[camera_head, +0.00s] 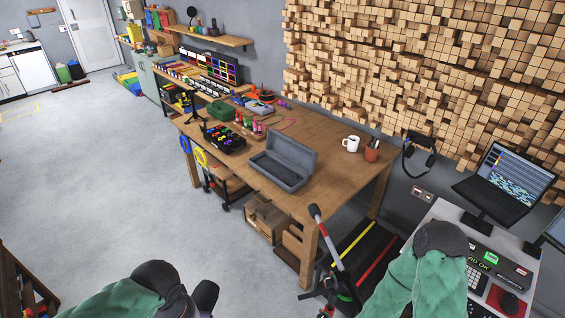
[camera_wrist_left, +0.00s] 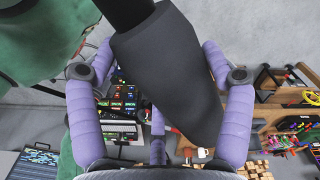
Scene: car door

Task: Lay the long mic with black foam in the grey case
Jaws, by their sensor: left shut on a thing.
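In the left wrist view my left gripper (camera_wrist_left: 160,73) has its purple fingers around a thick black foam mic (camera_wrist_left: 172,75). The mic lies slanted across the view, and its narrower dark end leaves at the top. In the head view a dark rounded shape (camera_head: 205,297) shows at the bottom edge beside my left arm; I cannot tell if it is the foam. The grey case (camera_head: 284,160) lies open on the wooden table, with its lid raised at the back. Its visible inside looks empty. My right gripper is out of view.
A stand with a dark-tipped, red-banded rod (camera_head: 328,238) rises near the table's front right corner. A white mug (camera_head: 350,144) and a pen cup (camera_head: 372,150) stand right of the case. A black mixer (camera_head: 223,138) sits to its left.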

